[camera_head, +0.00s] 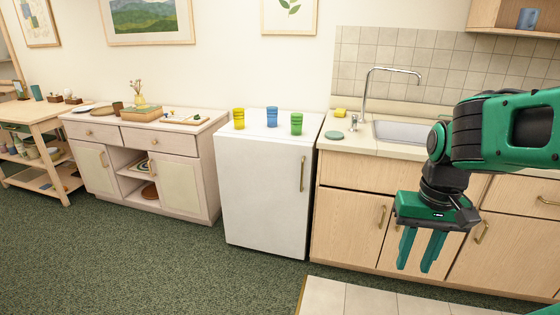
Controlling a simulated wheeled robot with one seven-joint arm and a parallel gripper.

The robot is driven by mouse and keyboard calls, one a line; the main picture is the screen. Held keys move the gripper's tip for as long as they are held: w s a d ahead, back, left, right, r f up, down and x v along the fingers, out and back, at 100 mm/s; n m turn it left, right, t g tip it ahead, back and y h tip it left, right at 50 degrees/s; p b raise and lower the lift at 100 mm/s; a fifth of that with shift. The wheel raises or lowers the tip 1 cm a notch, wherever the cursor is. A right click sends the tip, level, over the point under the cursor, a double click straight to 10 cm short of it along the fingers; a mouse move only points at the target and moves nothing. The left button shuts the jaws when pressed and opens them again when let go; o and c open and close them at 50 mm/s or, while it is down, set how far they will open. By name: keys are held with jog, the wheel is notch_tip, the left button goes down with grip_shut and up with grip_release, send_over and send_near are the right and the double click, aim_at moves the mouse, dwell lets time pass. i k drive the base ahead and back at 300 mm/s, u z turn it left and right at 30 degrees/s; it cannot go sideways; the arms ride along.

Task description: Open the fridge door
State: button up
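The white fridge (262,199) stands between the cream sideboard and the sink counter, and its door looks shut. Its brass upright handle (302,174) is near the right edge of the door, in the upper half. My gripper (415,268) hangs to the right of the fridge, in front of the wooden cabinet doors, with its two green fingers pointing down. The fingers are apart, with nothing visible between them. The gripper is well clear of the handle.
Yellow, blue and green cups (297,124) stand on the fridge. The sink counter (366,147) adjoins its right side, above cabinets with brass handles. The cream sideboard (206,170) stands at left. Green carpet (190,270) in front of the fridge is clear; pale tiles (370,299) lie at right.

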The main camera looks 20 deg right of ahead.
aim_at(265, 183)
jog(key=i, duration=1.1)
jog(key=z, duration=0.05)
